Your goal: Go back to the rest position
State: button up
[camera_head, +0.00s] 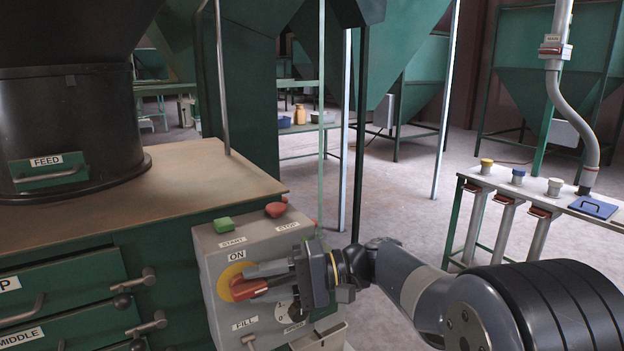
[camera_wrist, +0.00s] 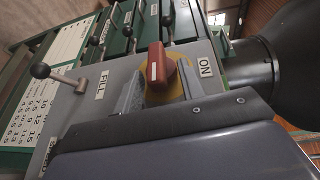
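My gripper (camera_head: 268,279) is in front of the grey control box, at the red rotary knob (camera_head: 248,288) on its yellow disc (camera_head: 229,276). In the wrist view the red knob (camera_wrist: 160,68) lies between my two fingers (camera_wrist: 158,92), with yellow showing beside it. The fingers stand apart and look open around the knob; any light contact is hard to tell. The ON label (camera_wrist: 205,67) is beside the disc.
The box carries a green START button (camera_head: 224,225), a red STOP button (camera_head: 276,209) and a FILL lever (camera_head: 248,342). Drawers with handles (camera_head: 149,323) are at left. A bench with tubes (camera_head: 490,178) stands at right; open floor lies between.

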jog(key=shift+r+n+t+h+p, duration=0.35)
jog(key=shift+r+h+p, duration=0.2)
jog(key=shift+h+p, duration=0.45)
jog(key=shift+a+h, duration=0.1)
jog(key=shift+h, duration=0.4)
jog(key=shift+s+f, duration=0.1)
